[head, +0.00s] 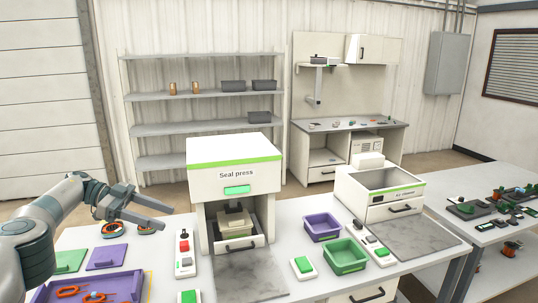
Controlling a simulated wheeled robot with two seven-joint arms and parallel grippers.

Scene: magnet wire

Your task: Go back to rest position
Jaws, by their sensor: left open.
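My left gripper (167,217) comes in from the left, above the left part of the table. Its two fingers are apart, with nothing visible between them, and they point right toward the white seal press (234,176). The fingertips are left of the press in the picture, with a visible gap. Two round orange-and-dark parts (112,228) show below and behind the gripper, partly hidden by it. My right gripper is not in view.
A purple tray (125,287) with orange parts lies at the front left. A control box with buttons (185,254) stands left of the press. A purple bin (322,227) and a green bin (346,256) stand right of it. A grey slab (250,277) before the press is bare.

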